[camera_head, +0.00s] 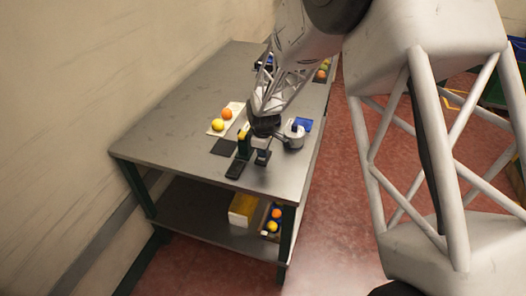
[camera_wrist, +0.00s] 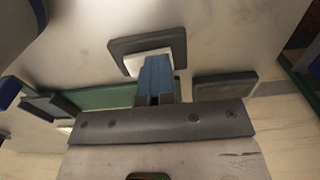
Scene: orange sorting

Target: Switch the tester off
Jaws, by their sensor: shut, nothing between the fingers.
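My gripper (camera_head: 262,146) points down over the near part of the grey table, with its blue fingers (camera_wrist: 156,78) together and empty. In the wrist view the fingertips lie over a white piece (camera_wrist: 135,64) set in a dark frame (camera_wrist: 124,46), perhaps the tester's switch. I cannot tell if they touch it or which way it is set. In the head view a small dark block (camera_head: 262,158) shows just under the fingers.
The table's left end is clear.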

